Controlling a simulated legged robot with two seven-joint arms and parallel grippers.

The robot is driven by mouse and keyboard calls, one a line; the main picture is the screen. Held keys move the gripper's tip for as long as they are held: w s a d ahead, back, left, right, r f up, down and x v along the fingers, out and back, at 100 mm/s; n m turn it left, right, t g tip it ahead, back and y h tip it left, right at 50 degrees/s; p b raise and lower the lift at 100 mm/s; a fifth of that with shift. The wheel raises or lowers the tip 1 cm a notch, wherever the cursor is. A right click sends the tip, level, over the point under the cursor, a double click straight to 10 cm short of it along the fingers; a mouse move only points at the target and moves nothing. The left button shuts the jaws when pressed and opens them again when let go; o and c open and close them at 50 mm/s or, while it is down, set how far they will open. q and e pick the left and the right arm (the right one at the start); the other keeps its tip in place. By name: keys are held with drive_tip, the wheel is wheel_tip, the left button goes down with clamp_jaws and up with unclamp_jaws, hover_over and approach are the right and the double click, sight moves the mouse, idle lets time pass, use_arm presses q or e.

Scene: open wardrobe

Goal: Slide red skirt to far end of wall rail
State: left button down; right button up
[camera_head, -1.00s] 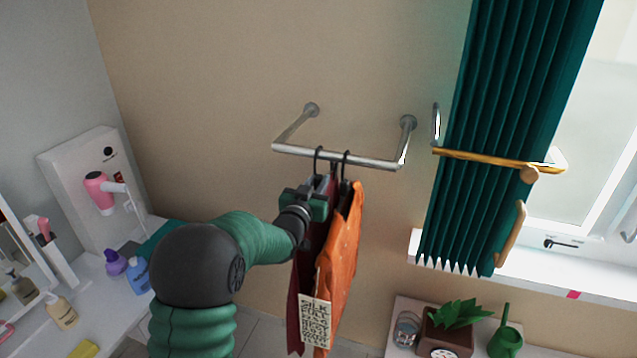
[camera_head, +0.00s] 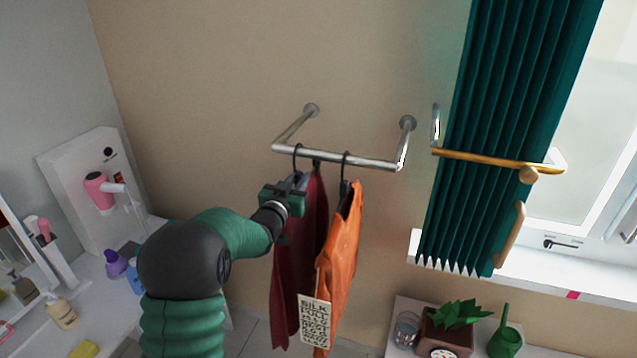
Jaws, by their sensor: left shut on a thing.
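The silver wall rail (camera_head: 340,157) juts from the beige wall in the middle of the view. A dark red skirt (camera_head: 301,262) hangs from it on a black hook near the rail's left part. My left gripper (camera_head: 289,196) is shut on the red skirt's hanger, just below the rail and in front of the skirt's upper left. An orange garment (camera_head: 341,245) with a printed tag (camera_head: 314,320) hangs to the right of the skirt, with a gap between their hooks. My right gripper is not in view.
A green curtain (camera_head: 477,130) and a gold rail (camera_head: 485,160) are on the right by the window. A low stand with a plant (camera_head: 452,318) is below. A counter with bottles and a pink hair dryer (camera_head: 99,190) is on the left. The rail's left end is clear.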

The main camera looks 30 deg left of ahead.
use_arm(q)
drive_tip(key=shift+s+a+r, duration=0.1)
drive_tip(key=shift+s+a, duration=0.05)
drive_tip(key=shift+a, duration=0.55)
drive_tip(key=c, duration=1.2)
unclamp_jaws()
drive_tip(key=shift+c, duration=0.2)
drive_tip(key=shift+f, duration=0.2)
drive_tip(key=b+v, duration=0.3)
drive_tip(key=v, duration=1.3)
drive_tip(key=shift+s+b, duration=0.35)
drive_tip(key=shift+s, duration=0.05)
drive_tip(key=shift+a, duration=0.1)
